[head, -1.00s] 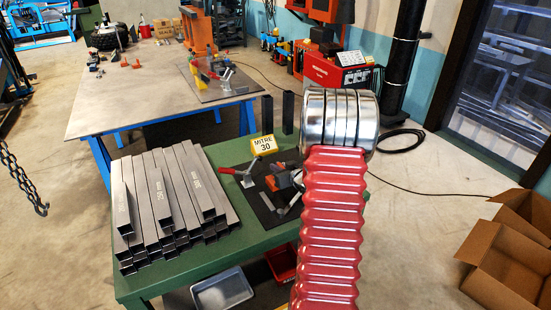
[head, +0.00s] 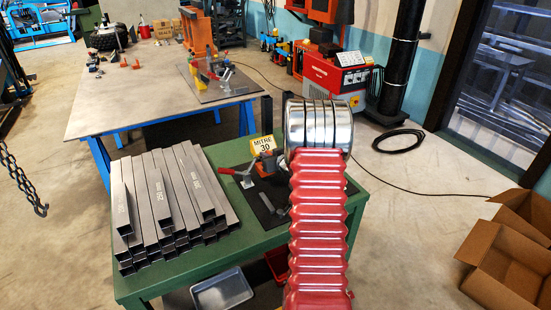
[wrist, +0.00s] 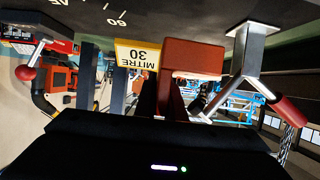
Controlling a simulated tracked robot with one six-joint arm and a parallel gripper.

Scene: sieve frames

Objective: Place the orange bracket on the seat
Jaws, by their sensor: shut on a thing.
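My gripper (wrist: 172,110) is shut on the orange bracket (wrist: 193,57), seen as a red-orange block in the wrist view. In the head view the bracket (head: 268,160) is just in front of the yellow MITRE 30 sign (head: 262,143), hiding its lower part. It is above the dark fixture plate (head: 262,205) on the green bench. The silver toggle clamp (wrist: 250,68) with a red handle (head: 229,171) is beside it. My arm and cuff hide most of the gripper in the head view. I cannot make out the seat clearly.
Grey steel tubes (head: 165,205) lie stacked on the green bench left of the fixture. Dark upright tubes (head: 266,112) stand behind the sign. Another table (head: 140,95) at the back holds a fixture and small orange pieces (head: 123,61). Cardboard boxes (head: 505,250) are on the floor right.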

